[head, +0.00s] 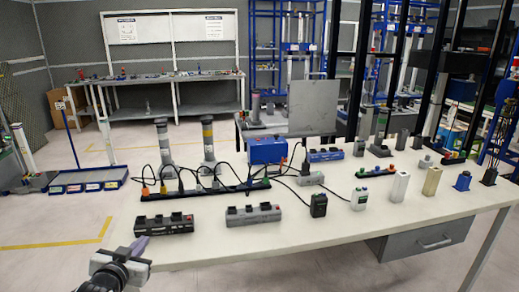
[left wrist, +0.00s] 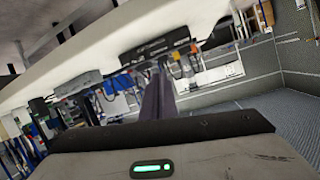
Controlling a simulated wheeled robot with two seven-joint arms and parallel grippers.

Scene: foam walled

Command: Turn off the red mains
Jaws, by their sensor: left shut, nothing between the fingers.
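My left gripper (head: 142,242) is at the table's front left edge, its narrow fingers shut and empty. In the left wrist view its shut fingers (left wrist: 158,98) point toward the table. A black switch box (head: 164,224) lies just beyond and right of the fingertips, apart from them as far as I can see; it also shows in the left wrist view (left wrist: 145,50). A grey switch box (head: 253,215) lies to its right. A long black power strip (head: 213,191) with several plugs lies behind. Small red parts show on several devices; I cannot tell which is the red mains.
The white table (head: 300,235) has a clear front strip. Behind the power strip stand a blue box (head: 267,151) and a grey panel (head: 313,106). Black cables loop to a black adapter (head: 319,205). White and tan blocks stand at the right. Blue trays (head: 88,180) lie left.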

